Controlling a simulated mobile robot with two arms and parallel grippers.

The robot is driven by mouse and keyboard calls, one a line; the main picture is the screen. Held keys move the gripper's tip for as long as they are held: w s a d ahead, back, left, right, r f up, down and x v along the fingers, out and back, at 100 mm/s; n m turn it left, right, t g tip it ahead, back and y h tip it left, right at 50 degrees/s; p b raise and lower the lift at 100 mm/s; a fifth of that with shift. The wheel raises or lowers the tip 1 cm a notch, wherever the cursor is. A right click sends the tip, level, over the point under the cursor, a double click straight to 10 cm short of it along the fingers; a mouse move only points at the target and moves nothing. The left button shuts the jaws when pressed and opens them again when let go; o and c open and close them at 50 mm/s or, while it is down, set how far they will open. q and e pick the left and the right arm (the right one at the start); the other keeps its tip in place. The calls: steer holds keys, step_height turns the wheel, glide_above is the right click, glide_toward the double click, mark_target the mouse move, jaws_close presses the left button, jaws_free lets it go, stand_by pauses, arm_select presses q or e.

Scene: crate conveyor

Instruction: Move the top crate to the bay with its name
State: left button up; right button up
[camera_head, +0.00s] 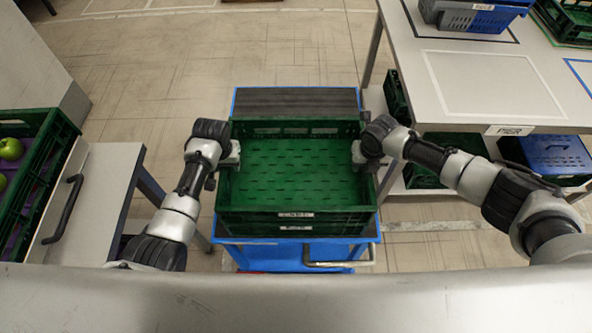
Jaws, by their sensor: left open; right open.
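A green top crate (295,213) sits empty on a stack with another green crate (296,228) beneath it. The stack stands on a blue cart (290,253) with a dark top. The small label on the top crate's near wall is too small to read. My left gripper (231,153) is open at the crate's left wall, near the rim. My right gripper (360,154) is open at the right wall, near the rim. I cannot tell whether the fingers touch the walls.
A table (487,88) at the right has taped bays, one empty and white-outlined; its edge label (510,130) is unclear. A grey and blue crate (474,16) stands at its back. Crates fill the shelf below. At left, a green crate (38,190) holds apples on a counter.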

arm_select(q)
jaws_close()
arm_select(e)
jaws_close()
steer(key=shift+r, duration=0.1)
